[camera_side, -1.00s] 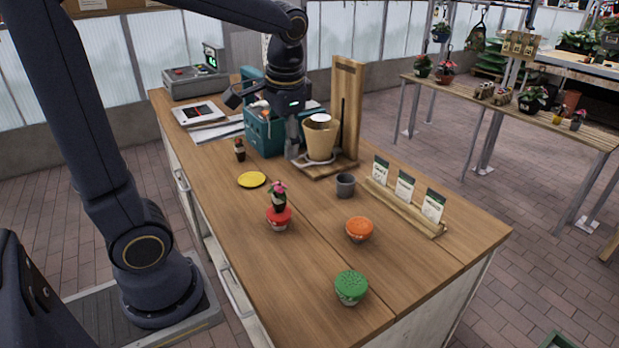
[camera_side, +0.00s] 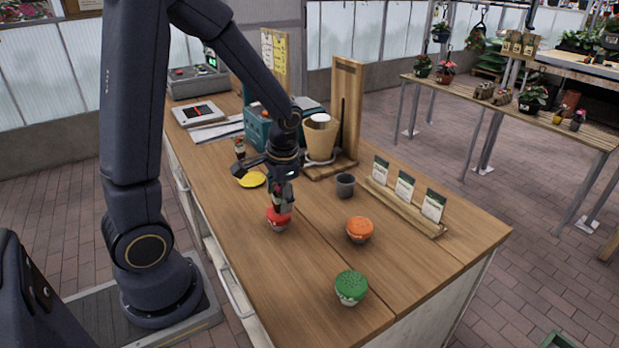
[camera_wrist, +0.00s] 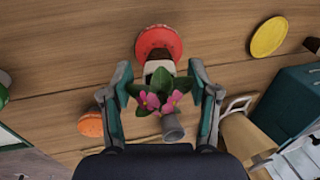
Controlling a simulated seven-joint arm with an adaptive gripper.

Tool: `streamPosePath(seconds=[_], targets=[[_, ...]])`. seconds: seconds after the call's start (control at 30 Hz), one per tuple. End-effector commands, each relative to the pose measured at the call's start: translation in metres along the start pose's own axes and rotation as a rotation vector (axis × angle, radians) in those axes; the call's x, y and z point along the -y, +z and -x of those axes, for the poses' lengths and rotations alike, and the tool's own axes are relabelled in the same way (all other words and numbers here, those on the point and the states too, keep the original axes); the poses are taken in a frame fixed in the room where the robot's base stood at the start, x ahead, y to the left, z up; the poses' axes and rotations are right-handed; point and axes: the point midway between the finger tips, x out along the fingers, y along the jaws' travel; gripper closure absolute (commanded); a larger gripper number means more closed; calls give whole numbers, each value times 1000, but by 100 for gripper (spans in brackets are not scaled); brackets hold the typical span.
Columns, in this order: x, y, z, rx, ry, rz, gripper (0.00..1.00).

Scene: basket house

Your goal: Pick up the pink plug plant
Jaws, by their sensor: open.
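The pink plug plant (camera_wrist: 160,98) has green leaves and two pink flowers, and shows between my fingers in the wrist view. Its dark plug and a pale band are partly visible near the red round pot (camera_wrist: 158,40). In the side view the red pot (camera_side: 279,219) stands on the bench, and the plant above it is mostly hidden by my gripper (camera_side: 280,196). My gripper (camera_wrist: 160,82) is open, pointing down, with one finger on each side of the plant. I cannot tell whether either finger touches it.
A yellow disc (camera_side: 250,179) lies behind. A seed-packet rack (camera_side: 405,205) and tan pot (camera_side: 321,140) are farther back.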

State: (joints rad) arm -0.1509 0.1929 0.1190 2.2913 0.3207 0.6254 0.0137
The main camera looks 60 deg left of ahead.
Motion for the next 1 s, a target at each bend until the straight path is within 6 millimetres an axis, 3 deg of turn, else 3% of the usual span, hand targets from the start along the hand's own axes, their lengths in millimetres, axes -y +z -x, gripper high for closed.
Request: streamPosePath(seconds=[0.17, 0.4, 0.9, 1.0], targets=[[0, 0, -22, 2, 0, 0, 40], [0, 0, -24, -1, 0, 0, 40], [0, 0, -24, -1, 0, 0, 91], [0, 0, -24, -1, 0, 0, 96]])
